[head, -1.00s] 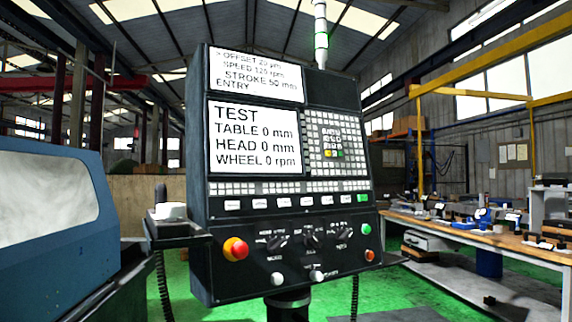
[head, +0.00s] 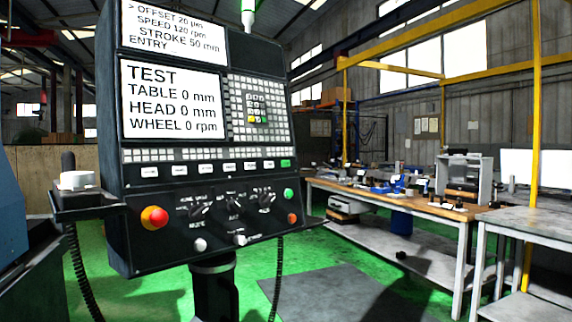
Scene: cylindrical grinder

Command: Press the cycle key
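The black control panel (head: 134,222) stands on a post at the left of the head view, tilted in the picture. Its screen (head: 172,100) reads TEST, TABLE 0 mm, HEAD 0 mm, WHEEL 0 rpm. Below the screen runs a row of white keys (head: 204,168), with a green key (head: 285,163) at its right end. Their labels are too small to read, so I cannot tell which is the cycle key. Lower down are a red emergency knob (head: 154,217), several dark rotary knobs, a green button (head: 289,194) and an orange-red button (head: 292,218). Neither gripper is in view.
A shelf (head: 88,208) with a white handwheel unit (head: 77,180) juts from the panel's left side. A wooden workbench (head: 420,202) with tools stands at the right, a grey table (head: 535,222) nearer.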

